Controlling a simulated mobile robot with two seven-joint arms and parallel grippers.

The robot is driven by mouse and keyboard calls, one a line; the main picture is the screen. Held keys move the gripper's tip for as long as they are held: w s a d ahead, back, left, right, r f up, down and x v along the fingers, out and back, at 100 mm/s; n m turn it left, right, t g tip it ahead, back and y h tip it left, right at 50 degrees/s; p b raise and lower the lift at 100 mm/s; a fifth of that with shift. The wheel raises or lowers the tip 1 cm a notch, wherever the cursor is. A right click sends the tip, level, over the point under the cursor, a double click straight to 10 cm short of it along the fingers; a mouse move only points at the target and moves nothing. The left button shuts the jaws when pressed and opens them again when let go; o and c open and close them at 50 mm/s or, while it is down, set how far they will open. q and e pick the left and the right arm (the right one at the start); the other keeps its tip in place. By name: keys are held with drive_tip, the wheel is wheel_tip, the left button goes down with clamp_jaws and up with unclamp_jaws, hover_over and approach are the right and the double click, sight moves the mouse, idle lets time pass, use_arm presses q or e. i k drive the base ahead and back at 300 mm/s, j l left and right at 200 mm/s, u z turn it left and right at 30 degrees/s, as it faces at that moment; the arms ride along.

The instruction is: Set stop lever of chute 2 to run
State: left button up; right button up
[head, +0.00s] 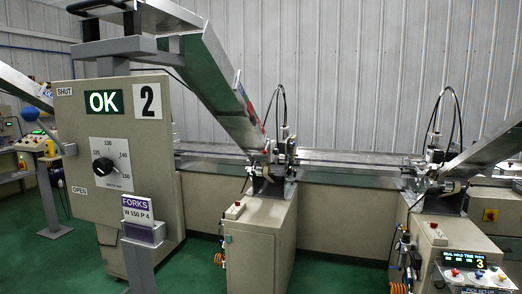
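The panel (85,205) marked 2 stands at the left, with a lit OK screen (104,102) and a black dial (103,166). At its left edge a lever with a blue ball knob (30,112) points up and left, between the labels SHUT (65,91) and OPEN (80,190). The metal chute (212,75) slopes down to the right behind the panel. A small upright part with red on it (240,83) sits at the chute's edge; I cannot tell if it is the stop lever. No run or stop label is readable. Neither gripper is in view.
A sign post (138,212) reading FORKS W 150 P 4 stands in front of the panel. A beige cabinet (260,250) stands right of it, below the conveyor line (340,162). Another station with a control box (472,270) is at the right. Green floor (310,270) shows between the cabinets.

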sight(264, 152)
drive_tip(key=i+l+u, duration=0.1)
drive_tip(key=i+l, duration=1.15)
drive_tip(key=i+l+u, duration=0.15)
drive_tip(key=i+l, duration=0.45)
drive_tip(key=i+l+u, duration=0.1)
drive_tip(key=i+l, duration=0.5)
drive_tip(key=l, duration=0.15)
